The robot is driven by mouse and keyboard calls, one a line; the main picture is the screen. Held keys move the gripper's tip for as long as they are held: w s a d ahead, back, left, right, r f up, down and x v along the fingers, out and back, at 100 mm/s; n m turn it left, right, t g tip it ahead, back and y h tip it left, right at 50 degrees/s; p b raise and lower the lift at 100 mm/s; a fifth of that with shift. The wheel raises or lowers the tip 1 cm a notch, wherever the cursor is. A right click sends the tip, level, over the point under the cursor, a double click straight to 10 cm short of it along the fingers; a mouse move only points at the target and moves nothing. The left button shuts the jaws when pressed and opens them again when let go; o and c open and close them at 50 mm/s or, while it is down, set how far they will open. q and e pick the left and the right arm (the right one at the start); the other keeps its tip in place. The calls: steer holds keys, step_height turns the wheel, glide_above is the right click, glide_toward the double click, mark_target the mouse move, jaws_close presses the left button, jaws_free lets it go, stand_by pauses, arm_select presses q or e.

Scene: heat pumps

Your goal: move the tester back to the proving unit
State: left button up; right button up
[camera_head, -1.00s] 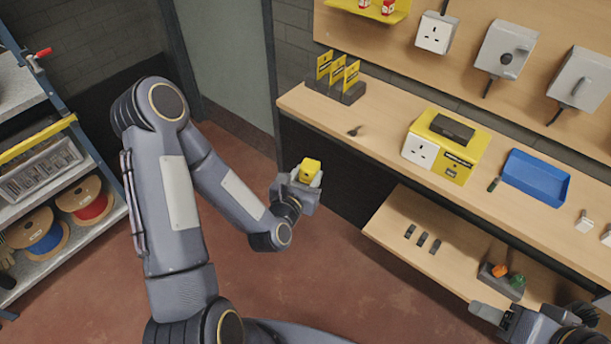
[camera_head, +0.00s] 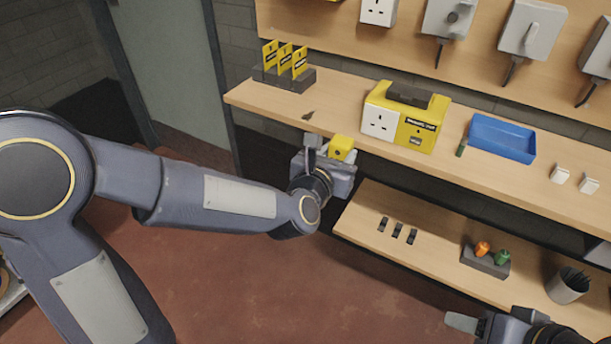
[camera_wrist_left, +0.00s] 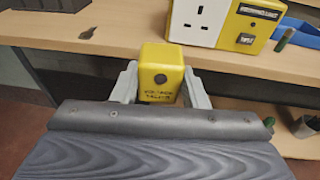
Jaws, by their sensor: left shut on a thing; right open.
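The yellow tester (camera_head: 342,147) is held in my left gripper (camera_head: 328,152), just off the front edge of the upper bench shelf. In the left wrist view the tester (camera_wrist_left: 161,75) sits between the two grey fingers, with dark lettering and a dark round spot on it. The proving unit (camera_head: 405,116) is a yellow box with a white socket face and a dark handle on top. It stands on the upper shelf, to the right of the tester; it also shows in the left wrist view (camera_wrist_left: 252,22). My right gripper (camera_head: 488,322) is at the bottom right, open, partly cut off.
A blue tray (camera_head: 502,138) lies right of the proving unit, with a small dark green item beside it. Yellow cards in a dark stand (camera_head: 284,76) are at the shelf's left end. The lower shelf (camera_head: 370,245) holds small dark pieces, a block with orange and green knobs, and a cup.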

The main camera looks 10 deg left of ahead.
arm_select(q)
steer(key=shift+m+h, duration=0.5)
steer(key=shift+h, duration=0.1)
steer(key=shift+w+d+r+b, duration=0.1)
steer(key=shift+w+d+r, duration=0.3)
steer(key=shift+w+d, duration=0.55)
steer(key=shift+w+d+r+b, duration=0.1)
steer(key=shift+w+d+r, duration=0.25)
steer(key=shift+w+d, duration=0.55)
steer(key=shift+w+d+r+b, duration=0.1)
steer(key=shift+w+d+r, duration=0.45)
steer(key=shift+d, duration=0.6)
arm_select(e)
steer(key=shift+f, duration=0.9)
arm_select(q)
steer(key=shift+f, duration=0.15)
arm_select(e)
steer(key=shift+f, duration=0.15)
